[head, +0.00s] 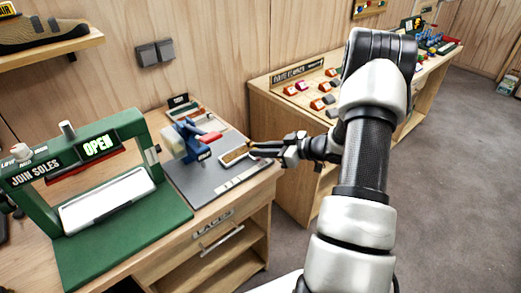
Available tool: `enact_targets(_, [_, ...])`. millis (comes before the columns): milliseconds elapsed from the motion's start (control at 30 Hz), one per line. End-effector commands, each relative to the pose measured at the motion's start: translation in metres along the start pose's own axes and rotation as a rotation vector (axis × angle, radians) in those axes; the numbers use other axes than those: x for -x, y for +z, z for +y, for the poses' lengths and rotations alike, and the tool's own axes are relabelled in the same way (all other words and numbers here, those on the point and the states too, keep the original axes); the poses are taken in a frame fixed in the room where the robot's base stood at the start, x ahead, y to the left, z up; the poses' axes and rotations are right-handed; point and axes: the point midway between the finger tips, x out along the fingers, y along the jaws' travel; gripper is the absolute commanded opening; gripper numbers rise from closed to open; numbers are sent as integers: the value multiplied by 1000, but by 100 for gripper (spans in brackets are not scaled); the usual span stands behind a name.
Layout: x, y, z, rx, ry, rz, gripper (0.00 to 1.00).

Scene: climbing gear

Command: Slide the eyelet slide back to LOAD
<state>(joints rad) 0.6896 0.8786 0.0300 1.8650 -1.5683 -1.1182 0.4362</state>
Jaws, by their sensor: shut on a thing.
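The eyelet slide (233,158), a small tan piece with a pale rim, sits on the grey base plate (195,186) just right of the blue press (185,140). My gripper (252,151) reaches in from the right and is shut on the right end of the slide. The fingers hide that end. A pale marked strip (243,180) lies along the front right of the plate; its lettering is too small to read, so I cannot tell which mark is LOAD.
A green press frame (130,130) reading OPEN and JOIN SOLES stands at left on a green base. A red-tipped part (210,137) of the blue press is close to the slide. A second bench (262,100) with small coloured pieces stands behind my arm. Floor at right is clear.

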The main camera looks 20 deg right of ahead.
Motion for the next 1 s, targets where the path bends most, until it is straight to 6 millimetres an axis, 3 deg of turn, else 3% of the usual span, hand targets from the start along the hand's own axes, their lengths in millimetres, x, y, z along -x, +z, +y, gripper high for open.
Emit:
enact_targets(33, [3,1,5,1,14,-4,0])
enact_targets(67, [3,1,6,1,15,-4,22])
enact_targets(167, [3,1,5,2,14,-3,36])
enact_targets(567, [10,0,4,1,10,-3,36])
enact_targets(767, [48,-1,4,1,13,-2,36])
enact_targets(1000, [108,-1,4,2,14,-2,36])
